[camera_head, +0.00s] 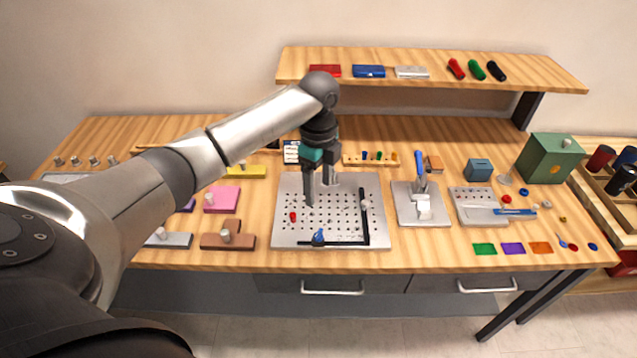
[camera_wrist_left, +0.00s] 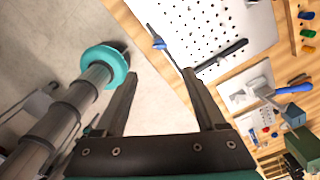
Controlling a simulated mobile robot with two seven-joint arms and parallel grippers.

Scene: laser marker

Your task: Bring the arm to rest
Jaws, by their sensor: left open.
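My left gripper (camera_head: 319,190) hangs fingers down above the perforated metal plate (camera_head: 345,185) in the head view. Its two fingers are apart with nothing between them. In the left wrist view the open fingers (camera_wrist_left: 160,85) show with the floor and the bench edge beyond them. My left arm (camera_head: 180,165) reaches in from the left across the bench. My right gripper is not in view.
A blue knob (camera_head: 318,237) and black bars (camera_head: 364,215) are on the plate. A toggle clamp (camera_head: 422,200) stands right of it. Blocks with knobs, such as a pink one (camera_head: 222,199), lie left. A shelf (camera_head: 430,85) spans the back. A green box (camera_head: 549,158) stands right.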

